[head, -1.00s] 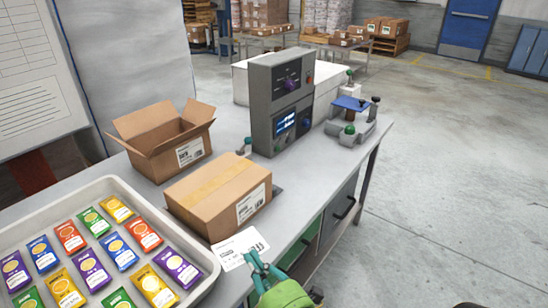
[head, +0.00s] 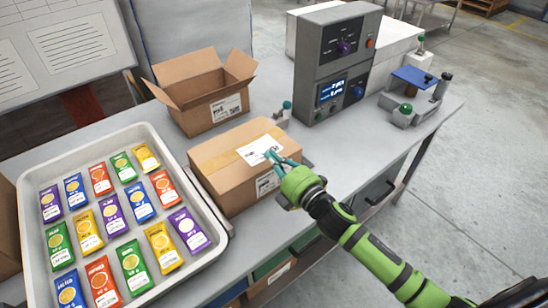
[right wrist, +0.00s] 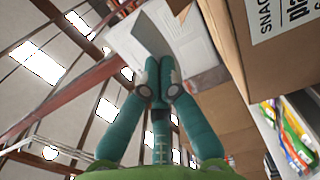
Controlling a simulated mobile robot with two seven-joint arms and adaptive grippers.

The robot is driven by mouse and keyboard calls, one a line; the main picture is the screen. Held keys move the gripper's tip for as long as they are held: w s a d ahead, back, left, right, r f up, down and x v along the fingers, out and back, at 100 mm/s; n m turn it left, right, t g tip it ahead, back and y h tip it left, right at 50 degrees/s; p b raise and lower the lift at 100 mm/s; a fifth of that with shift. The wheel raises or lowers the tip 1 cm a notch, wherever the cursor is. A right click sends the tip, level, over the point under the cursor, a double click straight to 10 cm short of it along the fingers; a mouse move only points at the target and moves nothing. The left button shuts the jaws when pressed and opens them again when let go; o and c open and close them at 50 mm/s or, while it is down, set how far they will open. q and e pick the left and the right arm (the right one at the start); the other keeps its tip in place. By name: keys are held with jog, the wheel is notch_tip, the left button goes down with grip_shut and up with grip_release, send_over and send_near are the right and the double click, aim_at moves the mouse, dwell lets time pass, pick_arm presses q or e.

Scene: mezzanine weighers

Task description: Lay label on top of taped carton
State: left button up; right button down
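The taped carton (head: 222,178) stands closed on the bench, with a tan tape strip along its top and a printed label on its side. The white label (head: 255,147) with black print is over the carton's top, covering part of the tape. I cannot tell whether it lies flat on the carton or is just above it. My right gripper (head: 273,156) is at the label's right edge, with its teal fingers closed on it. In the right wrist view the fingertips (right wrist: 159,85) are together, and the carton (right wrist: 240,55) is at upper right. My left gripper is not in view.
An open carton (head: 197,117) stands behind the taped one. A tray (head: 213,250) of colourful packets is at left. The grey weigher unit (head: 308,75) stands at back right, with a small blue-topped device (head: 413,78) beyond it. The bench's right front is clear.

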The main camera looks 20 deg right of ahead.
notch_tip(320, 180, down, 6)
jog(key=b, duration=0.5)
jog(key=shift+f+b, duration=0.25)
jog(key=shift+b, duration=0.05)
jog(key=shift+d, duration=0.1)
jog(key=c, duration=1.4)
grip_release()
jog(key=shift+o, duration=0.2)
jog(key=v, duration=1.2)
